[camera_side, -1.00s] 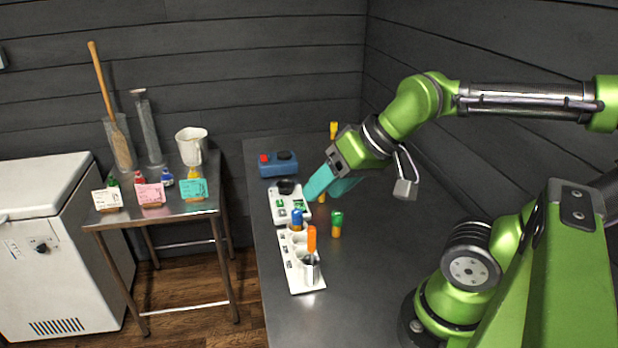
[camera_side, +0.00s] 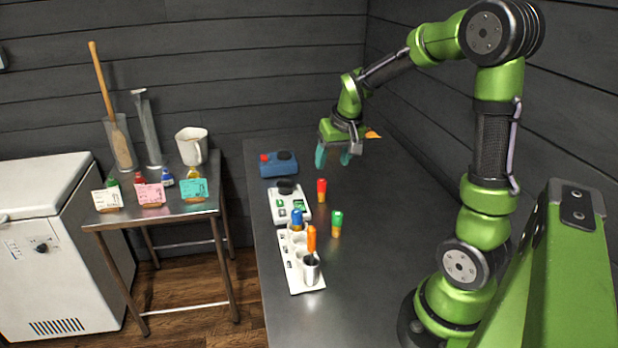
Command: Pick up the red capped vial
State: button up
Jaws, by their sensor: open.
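The red capped vial (camera_side: 321,190) stands upright on the dark metal bench, just right of the white device with green parts. It has a red cap over an orange-yellow lower part. My gripper (camera_side: 333,158) has teal fingers pointing down and set apart, with nothing seen between them. It is above and beyond the red capped vial in the picture, clear of it.
A green capped vial (camera_side: 337,224) stands nearby. A white rack (camera_side: 306,281) holds a blue capped vial (camera_side: 297,218), an orange item (camera_side: 312,238) and a metal cup (camera_side: 311,268). The white device (camera_side: 291,204) and a blue box (camera_side: 279,169) line the left edge. The bench's right is clear.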

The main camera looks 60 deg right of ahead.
aim_at(322, 181)
jog(key=shift+n+h, duration=0.3)
jog(key=w+d+f, duration=0.1)
jog(key=f, duration=0.2)
jog(key=w+d+f, duration=0.2)
jog(key=f, duration=0.1)
jog(key=w+d+f, duration=0.2)
jog(key=f, duration=0.1)
jog(key=shift+f, duration=0.3)
jog(key=shift+x, duration=2.9)
jog(key=shift+w+r, duration=0.1)
jog(key=c, duration=1.1)
